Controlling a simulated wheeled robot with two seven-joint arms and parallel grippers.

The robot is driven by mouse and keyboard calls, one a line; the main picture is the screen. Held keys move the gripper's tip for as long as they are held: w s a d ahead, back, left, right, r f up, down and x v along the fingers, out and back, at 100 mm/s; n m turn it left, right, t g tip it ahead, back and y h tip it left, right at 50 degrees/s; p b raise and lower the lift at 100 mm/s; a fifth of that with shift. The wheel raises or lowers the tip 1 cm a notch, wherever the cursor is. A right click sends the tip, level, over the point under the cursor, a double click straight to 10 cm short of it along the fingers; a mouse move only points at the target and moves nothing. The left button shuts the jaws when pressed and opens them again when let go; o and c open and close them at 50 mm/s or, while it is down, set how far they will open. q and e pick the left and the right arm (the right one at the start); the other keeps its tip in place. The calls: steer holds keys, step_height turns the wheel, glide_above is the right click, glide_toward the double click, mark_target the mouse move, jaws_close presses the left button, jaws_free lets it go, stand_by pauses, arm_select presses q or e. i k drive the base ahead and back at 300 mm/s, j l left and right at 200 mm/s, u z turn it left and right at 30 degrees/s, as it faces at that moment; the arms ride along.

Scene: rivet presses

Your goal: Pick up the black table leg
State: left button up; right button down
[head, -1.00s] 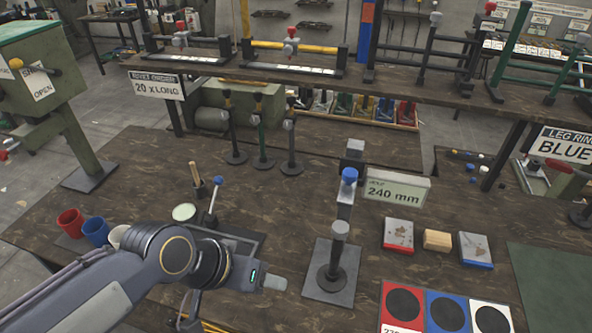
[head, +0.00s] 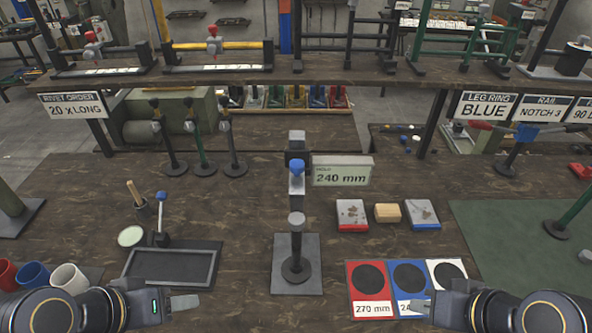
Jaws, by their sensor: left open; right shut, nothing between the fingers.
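Several slim legs with round dark feet stand upright in a row at the back left of the bench in the head view. The left one (head: 170,145) looks black, the middle one (head: 200,145) green and the right one (head: 230,145) black. A dark post with a round foot (head: 295,255) stands on the plate of the blue-knobbed press; I cannot tell whether it is a loose leg. My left gripper (head: 183,302) is open over the front left of the bench, well short of the row. My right gripper (head: 420,307) is shut and empty near the coloured circle cards.
The press (head: 297,183) stands mid-bench beside the 240 mm sign (head: 342,171). A black tray (head: 172,267) and cups (head: 68,279) lie near my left arm. The raised shelf (head: 330,75) crosses the back.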

mark_target(297, 269)
steer(key=l+u, duration=0.25)
steer(key=u, duration=0.15)
steer(key=k+l+u, duration=0.15)
steer(key=u, duration=0.2)
steer(key=k+l+u, duration=0.1)
steer(key=l+u, duration=0.3)
steer(key=j, duration=0.1)
